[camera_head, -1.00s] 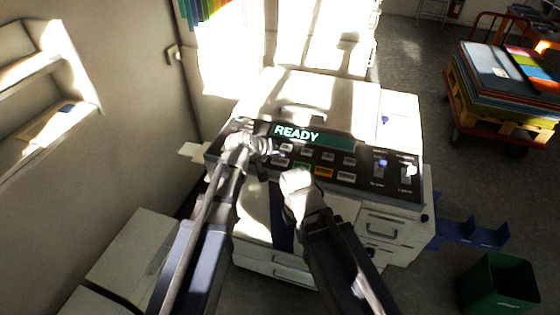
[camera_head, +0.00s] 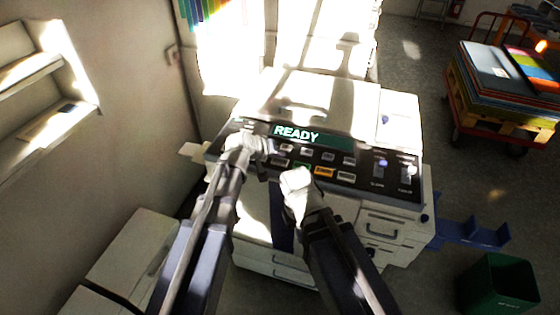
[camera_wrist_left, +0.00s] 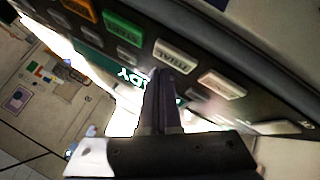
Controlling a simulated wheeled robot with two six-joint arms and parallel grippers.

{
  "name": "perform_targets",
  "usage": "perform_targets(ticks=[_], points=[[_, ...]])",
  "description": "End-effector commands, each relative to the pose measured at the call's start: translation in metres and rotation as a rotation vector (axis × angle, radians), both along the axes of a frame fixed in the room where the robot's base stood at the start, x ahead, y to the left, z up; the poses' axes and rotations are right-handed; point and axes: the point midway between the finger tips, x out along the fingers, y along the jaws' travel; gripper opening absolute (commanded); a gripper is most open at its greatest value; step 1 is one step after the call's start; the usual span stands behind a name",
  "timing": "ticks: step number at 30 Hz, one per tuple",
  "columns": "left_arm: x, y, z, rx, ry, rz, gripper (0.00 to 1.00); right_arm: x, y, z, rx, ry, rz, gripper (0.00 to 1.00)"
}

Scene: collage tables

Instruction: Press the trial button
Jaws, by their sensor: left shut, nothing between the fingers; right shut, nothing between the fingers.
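The trial button (camera_wrist_left: 175,56) is a pale key with a dark label that appears upside down in the left wrist view. It sits beside a green key (camera_wrist_left: 123,28) on the copier's dark control panel. In the head view the trial button (camera_head: 280,162) is in the lower key row, left of the green key (camera_head: 301,167). My left gripper (camera_head: 267,148) is shut and empty over the panel's left part. In the wrist view its fingertips (camera_wrist_left: 163,73) lie close to the trial button's edge; contact cannot be told. My right gripper (camera_head: 294,177) is shut and empty at the panel's front edge.
The lit display (camera_head: 297,134) reads READY. An orange key (camera_head: 324,172) and other pale keys are close by. A wall stands left, a loaded cart (camera_head: 503,100) back right, and a green bin (camera_head: 500,284) front right.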

Motion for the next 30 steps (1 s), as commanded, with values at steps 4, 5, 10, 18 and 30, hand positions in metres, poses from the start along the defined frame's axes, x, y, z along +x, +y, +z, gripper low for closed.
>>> perform_targets(ticks=[4,5,10,18,30], points=[[0.0,0.0,-0.001,0.0,0.0,0.0,0.0,0.0,0.0,-0.001,0.0,0.0,0.0,0.0],[0.0,0.0,-0.001,0.0,0.0,0.0,0.0,0.0,0.0,-0.001,0.0,0.0,0.0,0.0],[0.0,0.0,-0.008,0.0,0.0,0.0,0.0,0.0,0.0,-0.008,0.0,0.0,0.0,0.0],[0.0,0.0,-0.008,0.0,0.0,0.0,0.0,0.0,0.0,-0.008,0.0,0.0,0.0,0.0],[0.0,0.0,-0.011,0.0,0.0,0.0,0.0,0.0,0.0,-0.011,0.0,0.0,0.0,0.0]])
